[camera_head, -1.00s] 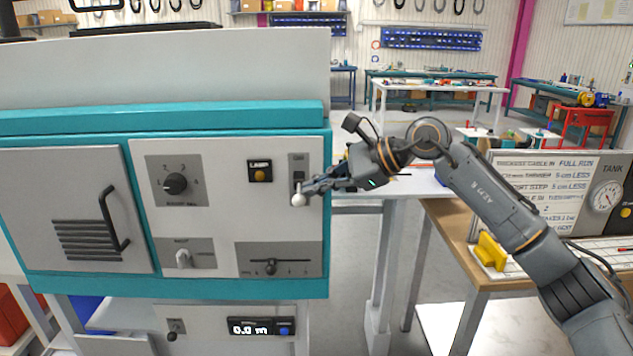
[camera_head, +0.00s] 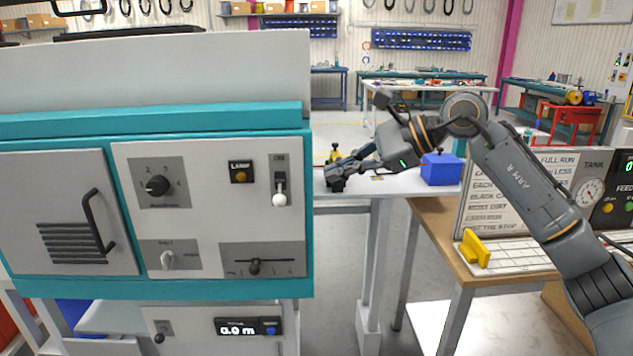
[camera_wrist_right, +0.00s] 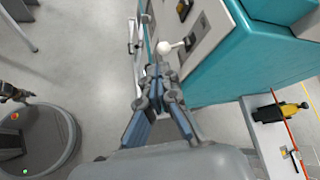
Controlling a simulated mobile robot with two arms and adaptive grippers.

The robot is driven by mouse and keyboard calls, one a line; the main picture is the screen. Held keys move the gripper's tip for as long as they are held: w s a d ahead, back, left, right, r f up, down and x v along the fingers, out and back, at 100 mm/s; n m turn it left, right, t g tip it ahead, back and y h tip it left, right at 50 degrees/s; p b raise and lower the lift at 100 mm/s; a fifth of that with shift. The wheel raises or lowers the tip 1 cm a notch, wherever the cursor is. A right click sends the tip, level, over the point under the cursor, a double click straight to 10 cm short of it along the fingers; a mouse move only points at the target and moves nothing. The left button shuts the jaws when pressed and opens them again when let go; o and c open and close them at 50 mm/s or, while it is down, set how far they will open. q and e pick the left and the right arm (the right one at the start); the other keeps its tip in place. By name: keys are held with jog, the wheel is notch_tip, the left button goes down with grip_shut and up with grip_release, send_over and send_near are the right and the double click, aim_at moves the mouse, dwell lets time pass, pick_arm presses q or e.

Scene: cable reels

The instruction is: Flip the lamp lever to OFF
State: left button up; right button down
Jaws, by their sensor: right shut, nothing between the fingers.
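The lamp lever (camera_head: 279,196) is on the upright panel of the teal and white cabinet, below a small plate. Its white ball knob hangs at the low end of the slot, tilted downward. The lamp button (camera_head: 240,173) with an amber centre is to its left. My right gripper (camera_head: 334,180) is shut and empty, to the right of the lever and clear of it. In the right wrist view, the white knob (camera_wrist_right: 163,47) sticks out from the panel beyond the closed fingertips (camera_wrist_right: 158,66). My left gripper is in neither view.
The panel also carries a rotary knob (camera_head: 157,185), a toggle (camera_head: 168,260) and a slider (camera_head: 255,265). A blue box (camera_head: 441,169) stands on the white table behind my right arm. A yellow handle (camera_head: 475,248) is at the wooden bench.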

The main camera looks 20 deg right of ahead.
jog(key=v, duration=0.4)
jog(key=shift+s+d+r+b, duration=0.1)
jog(key=shift+s+d+b, duration=0.05)
jog(key=shift+s+b, duration=0.3)
